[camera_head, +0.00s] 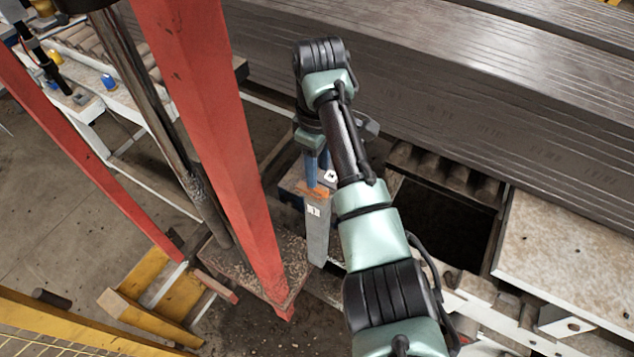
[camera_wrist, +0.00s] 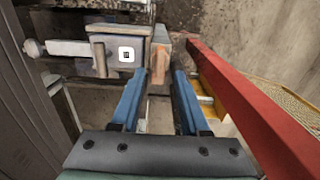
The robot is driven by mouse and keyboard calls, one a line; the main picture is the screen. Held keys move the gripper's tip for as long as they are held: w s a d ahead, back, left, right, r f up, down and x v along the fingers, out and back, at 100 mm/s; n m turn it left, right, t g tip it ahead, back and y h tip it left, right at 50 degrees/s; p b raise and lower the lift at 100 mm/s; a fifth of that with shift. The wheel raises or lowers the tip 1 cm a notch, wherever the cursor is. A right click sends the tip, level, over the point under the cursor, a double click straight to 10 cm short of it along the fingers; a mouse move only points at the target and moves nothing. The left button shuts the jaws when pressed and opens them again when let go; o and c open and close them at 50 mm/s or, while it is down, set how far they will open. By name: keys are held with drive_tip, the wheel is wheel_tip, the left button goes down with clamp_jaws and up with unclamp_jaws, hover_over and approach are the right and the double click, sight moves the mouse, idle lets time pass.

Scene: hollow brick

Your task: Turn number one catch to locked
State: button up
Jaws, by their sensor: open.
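A grey catch housing (camera_wrist: 103,52) shows in the wrist view with a white label bearing a small dark mark. A rusty orange-brown piece (camera_wrist: 160,62) stands at its right side, probably the catch's handle. In the head view the same rusty piece (camera_head: 312,190) sits atop a pale post (camera_head: 316,238) labelled "1". My gripper (camera_wrist: 158,74) is open, its two blue fingers reaching toward the rusty piece, one tip to each side of it as seen. I cannot tell whether they touch it. In the head view my gripper (camera_head: 317,172) is partly hidden by my arm.
A red upright (camera_head: 205,120) stands left of the post; a red bar (camera_wrist: 245,110) runs close to the right finger. Dark ribbed beams (camera_head: 480,80) lie behind. A dark opening (camera_head: 440,220) is at the right. A yellow frame (camera_head: 165,290) is at lower left.

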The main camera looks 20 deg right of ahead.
sight(319, 185)
drive_tip(key=shift+f+p, duration=0.5)
drive_tip(key=shift+f, duration=2)
clamp_jaws()
